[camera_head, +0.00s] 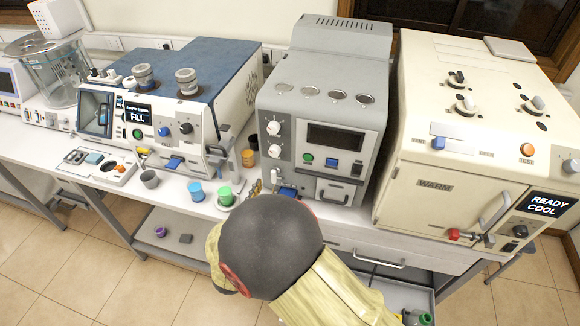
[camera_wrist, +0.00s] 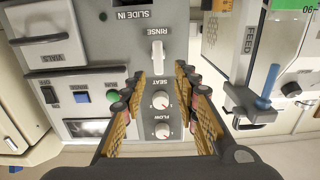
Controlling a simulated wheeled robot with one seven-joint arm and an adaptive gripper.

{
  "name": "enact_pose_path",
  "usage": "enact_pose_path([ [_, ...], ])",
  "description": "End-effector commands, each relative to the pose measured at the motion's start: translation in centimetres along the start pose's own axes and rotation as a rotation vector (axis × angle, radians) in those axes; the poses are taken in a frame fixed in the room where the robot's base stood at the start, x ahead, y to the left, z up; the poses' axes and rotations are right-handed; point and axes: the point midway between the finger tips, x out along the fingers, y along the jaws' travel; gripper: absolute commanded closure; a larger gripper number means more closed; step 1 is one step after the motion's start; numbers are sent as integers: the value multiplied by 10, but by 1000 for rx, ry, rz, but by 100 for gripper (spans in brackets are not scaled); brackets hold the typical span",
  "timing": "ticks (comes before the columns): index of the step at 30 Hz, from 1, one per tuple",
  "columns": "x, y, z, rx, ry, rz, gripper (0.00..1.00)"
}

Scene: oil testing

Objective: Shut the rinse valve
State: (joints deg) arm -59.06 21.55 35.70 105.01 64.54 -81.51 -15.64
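The rinse valve (camera_wrist: 158,56) is a small white lever on a grey panel, beside the upside-down RINSE label in the wrist view. It lies along the picture's vertical, in line with the two knobs. My gripper (camera_wrist: 158,73) is open and empty, its fingers on either side of the line of the lever and knobs. The fingertips are near the lever's lower end; I cannot tell whether they touch it.
The SEAT knob (camera_wrist: 160,99) and FLOW knob (camera_wrist: 162,131) appear between the fingers. The FEED unit with a blue handle (camera_wrist: 268,84) stands close on the right in the wrist view.

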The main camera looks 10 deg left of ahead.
Motion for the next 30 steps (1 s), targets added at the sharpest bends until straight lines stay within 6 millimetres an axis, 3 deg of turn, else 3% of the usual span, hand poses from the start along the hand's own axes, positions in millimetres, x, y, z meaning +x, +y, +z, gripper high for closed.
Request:
enact_pose_path([
  [5,9,1,0,-6,13,9,70],
  [18,69,1,0,-5,11,7,70],
  [30,76,0,-1,-6,11,5,71],
])
